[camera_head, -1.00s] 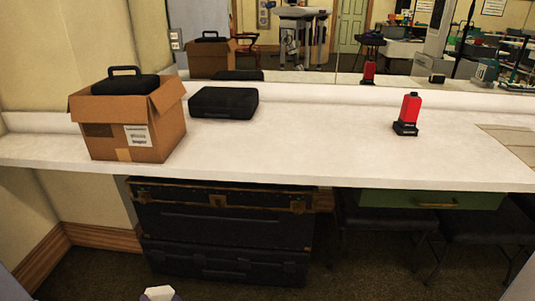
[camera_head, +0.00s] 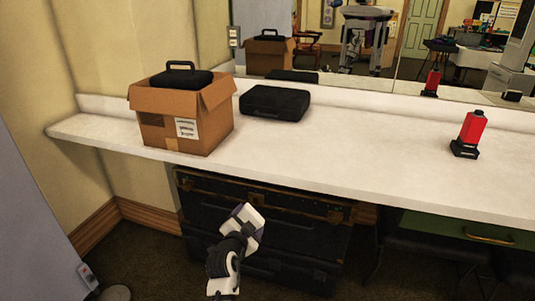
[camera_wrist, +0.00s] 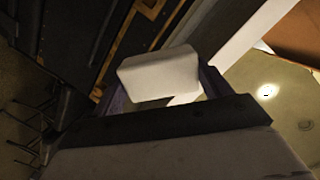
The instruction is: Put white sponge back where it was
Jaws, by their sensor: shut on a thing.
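The white sponge (camera_wrist: 160,75) is a pale block with rounded corners, held between the two purplish fingers of my gripper (camera_wrist: 163,88) in the wrist view. In the head view my gripper (camera_head: 243,224) is low in the picture, in front of the dark trunks and below the counter's front edge. It is shut on the sponge, of which only a small pale part can be made out there. The white counter (camera_head: 340,157) runs across the head view, above and beyond the gripper.
On the counter stand an open cardboard box (camera_head: 160,104) with a black case (camera_head: 180,78) in it, another black case (camera_head: 274,103) and a red bottle-like object (camera_head: 471,130) on a black base. Dark trunks (camera_head: 300,235) sit underneath. The counter's middle is clear.

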